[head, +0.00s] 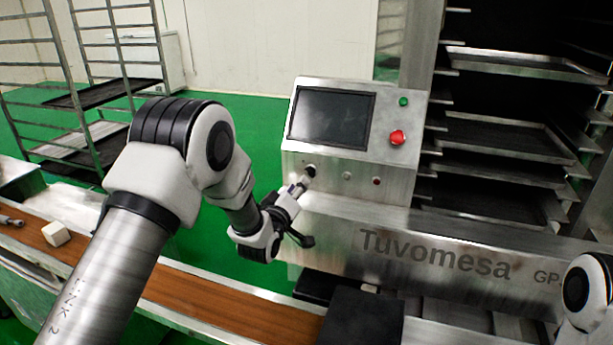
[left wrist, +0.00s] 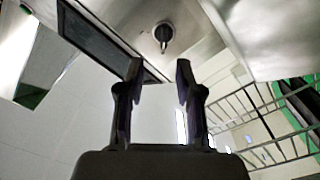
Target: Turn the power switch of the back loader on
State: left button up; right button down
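The power switch is a dark round rotary knob (head: 310,170) on the lower left front of the steel control box (head: 410,179). The knob (left wrist: 163,35) also shows in the left wrist view, ahead of the fingers and roughly in line with the gap between them. My left gripper (head: 302,184) is close to the knob in the head view. In the left wrist view the left gripper (left wrist: 158,72) is open, with nothing between its fingers. I cannot tell any contact with the knob. My right gripper is out of view.
The control box carries a dark screen (head: 331,118), a red emergency button (head: 397,137) and a green button (head: 403,101). A brown conveyor (head: 215,305) with a pale block (head: 56,234) runs below my left arm. Tray racks stand at right and back left.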

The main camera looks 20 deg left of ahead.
aim_at(307, 172)
pick_arm(q)
jog(key=w+p, duration=0.2)
jog(key=w, duration=0.5)
jog(key=shift+a+f, duration=0.1)
jog(key=shift+f, duration=0.05)
jog(key=shift+w, duration=0.25)
jog(key=shift+s, duration=0.1)
grip_shut()
